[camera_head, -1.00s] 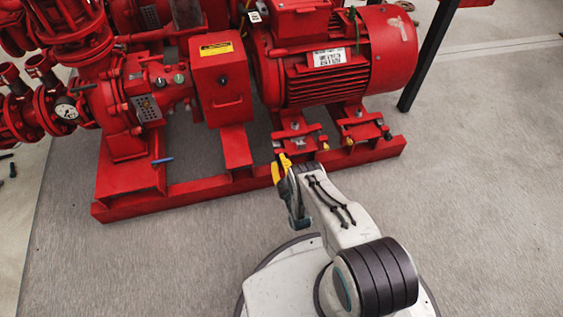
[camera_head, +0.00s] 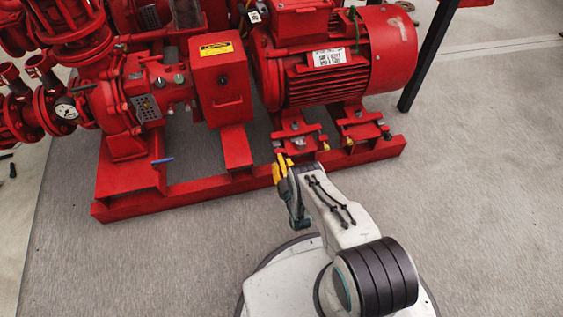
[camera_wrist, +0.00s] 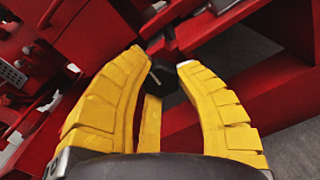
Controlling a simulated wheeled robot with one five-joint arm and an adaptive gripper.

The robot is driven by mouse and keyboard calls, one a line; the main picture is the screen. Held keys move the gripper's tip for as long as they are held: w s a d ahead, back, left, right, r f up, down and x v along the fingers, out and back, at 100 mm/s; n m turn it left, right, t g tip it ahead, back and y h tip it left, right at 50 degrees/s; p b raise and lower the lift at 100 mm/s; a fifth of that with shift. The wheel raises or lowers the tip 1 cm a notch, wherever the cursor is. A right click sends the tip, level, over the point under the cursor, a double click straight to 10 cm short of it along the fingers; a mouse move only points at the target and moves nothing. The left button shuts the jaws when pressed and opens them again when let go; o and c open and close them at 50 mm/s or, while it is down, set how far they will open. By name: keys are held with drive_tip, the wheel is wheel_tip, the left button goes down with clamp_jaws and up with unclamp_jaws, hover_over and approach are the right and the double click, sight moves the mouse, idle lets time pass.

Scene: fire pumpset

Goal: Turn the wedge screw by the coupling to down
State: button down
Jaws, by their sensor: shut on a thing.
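My gripper (camera_wrist: 163,66) has yellow ribbed fingers, which close in on a dark, blunt-ended wedge screw (camera_wrist: 165,80) in the wrist view. The dark piece sits between the fingertips, and a yellow strip shows below it. In the head view my gripper (camera_head: 281,166) is at the front edge of the red base frame, beneath the motor's coupling-side foot. The screw is hidden there by the fingers. Its exact angle is hard to tell.
The red motor (camera_head: 340,60) stands behind my gripper, with the red coupling guard box (camera_head: 220,85) to its left. Other yellow-tipped screws (camera_head: 323,143) sit at the motor feet. The red base frame (camera_head: 200,190) runs along the front. Grey floor is clear in front and right.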

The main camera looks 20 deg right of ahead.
drive_tip(key=shift+s+a+f, duration=0.1)
drive_tip(key=shift+a+f, duration=0.05)
drive_tip(key=shift+f, duration=0.1)
drive_tip(key=c, duration=1.3)
unclamp_jaws()
drive_tip(key=o, duration=0.4)
drive_tip(key=shift+r, duration=0.15)
drive_tip(key=shift+r, duration=4.9)
